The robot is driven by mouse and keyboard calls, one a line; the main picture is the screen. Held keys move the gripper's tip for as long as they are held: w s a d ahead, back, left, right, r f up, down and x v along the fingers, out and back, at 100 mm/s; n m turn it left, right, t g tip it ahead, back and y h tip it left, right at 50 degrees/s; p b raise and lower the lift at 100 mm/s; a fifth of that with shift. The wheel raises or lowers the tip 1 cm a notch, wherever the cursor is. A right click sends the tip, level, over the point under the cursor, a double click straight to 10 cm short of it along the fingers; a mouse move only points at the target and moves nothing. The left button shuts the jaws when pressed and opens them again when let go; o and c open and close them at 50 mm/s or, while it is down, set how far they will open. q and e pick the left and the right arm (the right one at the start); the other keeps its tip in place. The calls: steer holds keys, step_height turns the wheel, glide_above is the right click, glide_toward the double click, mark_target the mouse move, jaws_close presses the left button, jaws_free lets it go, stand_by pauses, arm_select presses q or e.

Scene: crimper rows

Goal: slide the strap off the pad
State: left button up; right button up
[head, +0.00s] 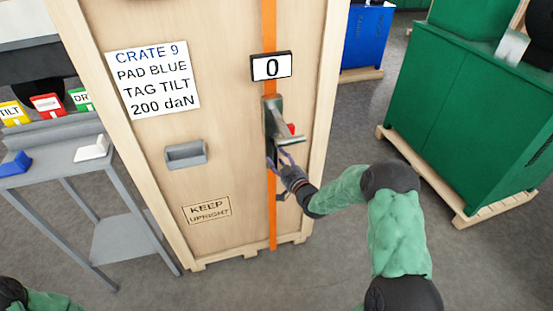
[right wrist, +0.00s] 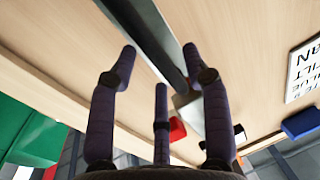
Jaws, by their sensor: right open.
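An orange strap (head: 272,215) runs straight down the front of the tall wooden crate (head: 225,130). A grey metal tensioner (head: 272,112) with a red part (head: 291,129) sits on the strap at mid height. My right gripper (head: 279,158) is at the tensioner's lower end, fingers apart. In the right wrist view the open fingers (right wrist: 160,62) are around the grey bar of the tensioner (right wrist: 145,32), with nothing visibly clamped; contact is unclear. The red part (right wrist: 177,129) shows between them. I see no pad under the strap. My left gripper is out of view.
A display (head: 271,67) above the tensioner reads 0. The crate's label (head: 152,77) says pad blue, tag tilt, 200 daN. A grey cart (head: 75,132) at left holds a blue block (head: 14,164), a white block (head: 91,149) and coloured tags. A green crate (head: 455,120) stands right.

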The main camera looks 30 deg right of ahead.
steer(key=shift+w, duration=1.05)
jaws_close()
steer(key=w+a+b, duration=0.2)
steer(key=w+a, duration=0.1)
steer(key=a, duration=1)
steer(key=shift+b, duration=0.3)
